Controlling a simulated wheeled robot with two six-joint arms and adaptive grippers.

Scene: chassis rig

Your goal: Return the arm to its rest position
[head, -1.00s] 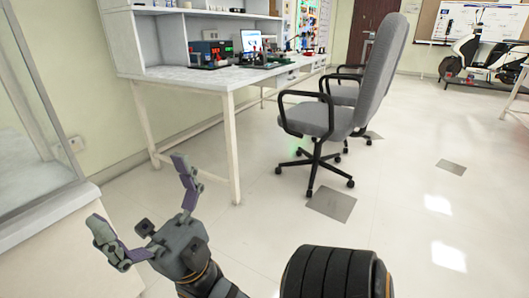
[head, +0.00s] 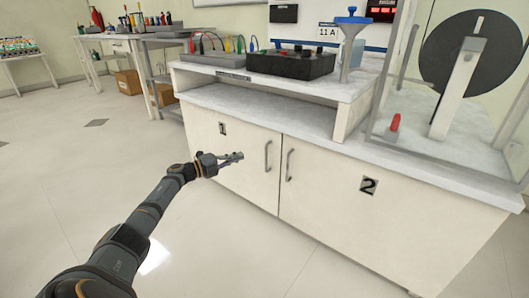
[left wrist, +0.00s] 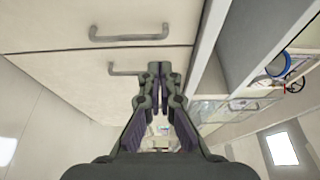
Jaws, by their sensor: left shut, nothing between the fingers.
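My left arm comes in from the lower left of the head view and is stretched out over the floor. Its gripper (head: 232,158) is shut and empty. It is in front of the white cabinet's door marked 1 (head: 225,140), left of that door's handle (head: 267,156). In the left wrist view the shut fingers (left wrist: 159,72) show against the cabinet front, close to two handles in the picture. I cannot tell whether they touch the cabinet. My right gripper is in neither current view.
The cabinet's second door (head: 335,200) carries a 2. The floor (head: 60,190) at left is clear.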

